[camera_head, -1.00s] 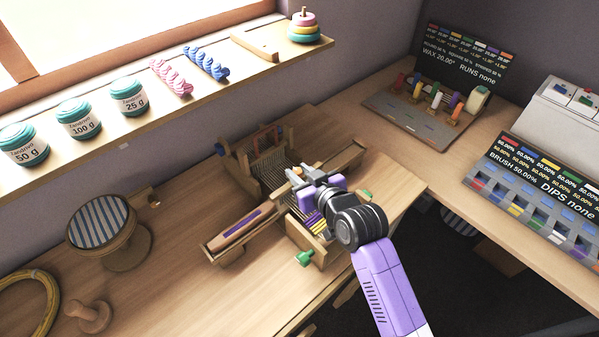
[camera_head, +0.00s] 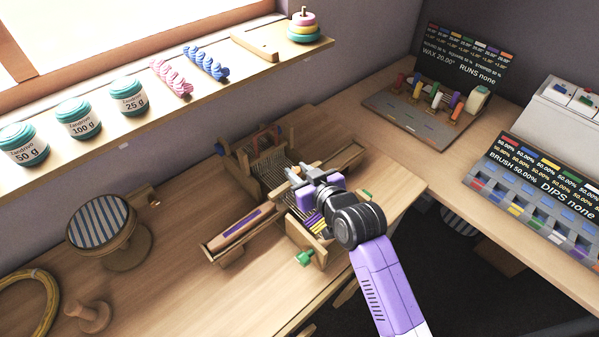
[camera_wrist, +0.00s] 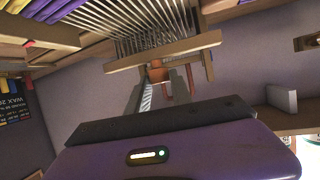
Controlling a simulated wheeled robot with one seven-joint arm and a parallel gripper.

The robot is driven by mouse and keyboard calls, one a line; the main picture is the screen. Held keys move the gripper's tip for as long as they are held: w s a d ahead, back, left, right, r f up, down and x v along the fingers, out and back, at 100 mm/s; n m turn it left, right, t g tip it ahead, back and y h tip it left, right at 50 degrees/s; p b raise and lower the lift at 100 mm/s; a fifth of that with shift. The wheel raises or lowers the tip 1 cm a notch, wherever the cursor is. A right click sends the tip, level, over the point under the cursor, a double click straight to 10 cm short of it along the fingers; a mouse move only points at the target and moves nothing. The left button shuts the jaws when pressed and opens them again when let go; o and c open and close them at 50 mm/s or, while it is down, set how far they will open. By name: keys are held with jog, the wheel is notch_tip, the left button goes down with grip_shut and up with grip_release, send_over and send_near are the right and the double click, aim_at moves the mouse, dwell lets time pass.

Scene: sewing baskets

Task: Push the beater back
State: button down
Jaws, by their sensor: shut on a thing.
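The small wooden loom (camera_head: 316,243) stands on the bench, with purple and yellow cloth at its front. Its beater (camera_wrist: 168,52), a wooden bar with a reed of thin metal wires, fills the upper middle of the wrist view. A small brown-orange knob (camera_wrist: 157,74) sits below the bar. My gripper (camera_head: 302,174) is over the middle of the loom; in the wrist view its fingers (camera_wrist: 160,90) reach up to the knob and are shut on it. In the head view my gripper partly hides the beater.
Shuttle trays stick out on both sides of the loom; the left one (camera_head: 213,248) holds a shuttle with purple thread. A green knob (camera_head: 304,258) is at the loom's front. A striped round stool-like stand (camera_head: 100,222) is at left, with clear bench between.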

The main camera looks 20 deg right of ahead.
jog(key=w+a+b, duration=0.1)
jog(key=w+a, duration=0.1)
jog(key=w, duration=0.5)
jog(key=shift+w+a+b, duration=0.2)
jog(key=shift+a+b, duration=0.05)
jog(key=shift+b, duration=0.15)
jog(key=c, duration=1.1)
grip_release()
jog(key=shift+w, duration=0.1)
jog(key=shift+c, duration=0.2)
